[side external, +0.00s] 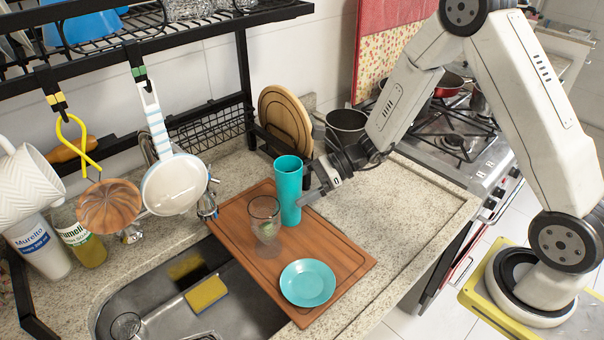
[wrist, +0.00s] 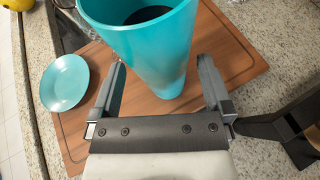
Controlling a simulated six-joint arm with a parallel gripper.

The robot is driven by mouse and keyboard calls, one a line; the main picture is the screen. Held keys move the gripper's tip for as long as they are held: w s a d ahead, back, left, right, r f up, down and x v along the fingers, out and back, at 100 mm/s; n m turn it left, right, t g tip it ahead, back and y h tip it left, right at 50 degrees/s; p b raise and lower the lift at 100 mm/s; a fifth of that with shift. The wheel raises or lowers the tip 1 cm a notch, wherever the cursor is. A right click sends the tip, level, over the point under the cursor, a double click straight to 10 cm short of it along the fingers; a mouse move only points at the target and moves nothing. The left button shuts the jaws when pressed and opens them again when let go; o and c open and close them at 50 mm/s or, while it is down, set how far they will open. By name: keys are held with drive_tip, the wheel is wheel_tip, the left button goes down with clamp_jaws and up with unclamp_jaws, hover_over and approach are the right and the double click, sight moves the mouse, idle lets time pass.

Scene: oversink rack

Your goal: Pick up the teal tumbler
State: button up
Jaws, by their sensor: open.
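The teal tumbler (side external: 288,190) stands upright on the brown cutting board (side external: 340,258) in the side view. In the wrist view the tumbler (wrist: 160,50) rises between and just beyond my gripper's two fingers. My gripper (wrist: 162,82) is open, with one finger to each side of the tumbler's lower part as pictured. No contact between fingers and tumbler is clear. In the side view my gripper (side external: 306,185) is right beside the tumbler's right side, and its far finger is hidden.
A clear glass (side external: 265,222) stands close left of the tumbler. A teal plate (side external: 307,283) lies on the board's front part. The sink with a yellow sponge (side external: 206,294) is at left, and the black rack (side external: 246,85) rises behind. Counter (side external: 400,205) to the right is clear.

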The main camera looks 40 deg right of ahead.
drive_tip(key=shift+x, duration=1.35)
drive_tip(key=shift+r, duration=0.1)
drive_tip(key=c, duration=1.1)
drive_tip(key=shift+r, duration=0.75)
drive_tip(key=s+d+r, duration=0.2)
drive_tip(key=s+r, duration=0.9)
drive_tip(key=s, duration=0.2)
drive_tip(key=shift+s+d+r, duration=0.2)
drive_tip(key=shift+s+d, duration=0.15)
